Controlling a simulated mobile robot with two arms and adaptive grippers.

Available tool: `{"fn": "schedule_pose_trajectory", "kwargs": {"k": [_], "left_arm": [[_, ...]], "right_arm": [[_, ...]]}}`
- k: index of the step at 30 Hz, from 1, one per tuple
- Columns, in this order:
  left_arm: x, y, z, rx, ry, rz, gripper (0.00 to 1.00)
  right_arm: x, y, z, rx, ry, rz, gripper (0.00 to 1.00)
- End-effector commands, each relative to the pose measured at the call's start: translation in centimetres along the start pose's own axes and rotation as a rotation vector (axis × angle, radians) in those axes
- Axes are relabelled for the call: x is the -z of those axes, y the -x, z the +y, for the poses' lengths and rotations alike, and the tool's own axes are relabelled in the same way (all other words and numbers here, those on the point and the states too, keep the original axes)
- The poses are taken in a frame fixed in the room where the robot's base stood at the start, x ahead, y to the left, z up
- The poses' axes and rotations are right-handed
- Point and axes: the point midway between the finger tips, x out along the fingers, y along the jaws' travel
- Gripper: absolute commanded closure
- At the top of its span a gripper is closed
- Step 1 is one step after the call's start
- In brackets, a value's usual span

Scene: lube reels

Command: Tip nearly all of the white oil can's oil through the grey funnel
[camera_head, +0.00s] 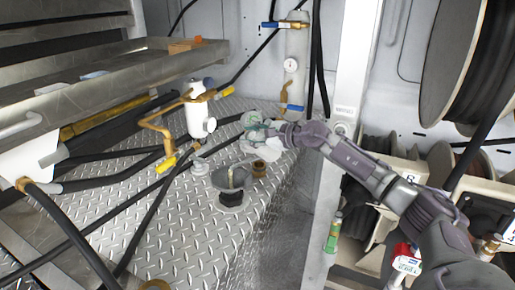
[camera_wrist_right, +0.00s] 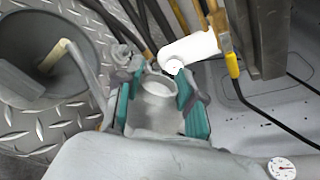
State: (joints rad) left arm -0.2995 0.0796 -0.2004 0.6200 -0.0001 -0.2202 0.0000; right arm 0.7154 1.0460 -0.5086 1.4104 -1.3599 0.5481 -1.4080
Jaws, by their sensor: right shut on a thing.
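The white oil can (camera_head: 268,153) is in my right gripper (camera_head: 256,131), just behind and to the right of the grey funnel (camera_head: 230,178). In the right wrist view the teal fingers of the gripper (camera_wrist_right: 157,98) stand on both sides of the can (camera_wrist_right: 150,117), shut on it. The can's round top (camera_wrist_right: 157,86) shows there. The funnel's wide bowl (camera_wrist_right: 20,50) shows at the left. A tan streak lies inside the bowl; I cannot tell whether it is oil. The can's tilt and oil level are unclear. My left gripper is not in view.
A white filter housing (camera_head: 199,112) with brass pipes stands behind and left of the funnel. Black hoses cross the diamond-plate deck (camera_head: 185,230). A brown fitting (camera_head: 259,169) sits beside the funnel. Hose reels (camera_head: 470,60) and a green bottle (camera_head: 333,233) are at the right.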

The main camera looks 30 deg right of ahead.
Motion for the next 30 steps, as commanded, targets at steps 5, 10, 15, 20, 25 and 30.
{"fn": "schedule_pose_trajectory", "kwargs": {"k": [5,10,15,20,25,30], "left_arm": [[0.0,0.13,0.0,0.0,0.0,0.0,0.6],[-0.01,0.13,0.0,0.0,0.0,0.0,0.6],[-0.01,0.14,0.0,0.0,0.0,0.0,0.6],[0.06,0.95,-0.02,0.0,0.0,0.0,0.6],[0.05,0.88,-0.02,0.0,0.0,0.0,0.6],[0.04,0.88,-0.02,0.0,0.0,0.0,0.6]], "right_arm": [[-0.16,0.02,-0.07,0.003,0.013,0.003,1.0],[-0.16,0.02,-0.07,0.003,0.013,0.003,1.0],[-0.17,0.02,-0.07,0.003,0.013,0.003,1.0],[-0.78,0.07,-0.2,0.002,0.044,0.014,1.0],[-0.69,0.0,-0.03,0.003,0.057,0.019,1.0],[-0.68,0.0,-0.02,0.002,0.056,0.019,1.0]]}}
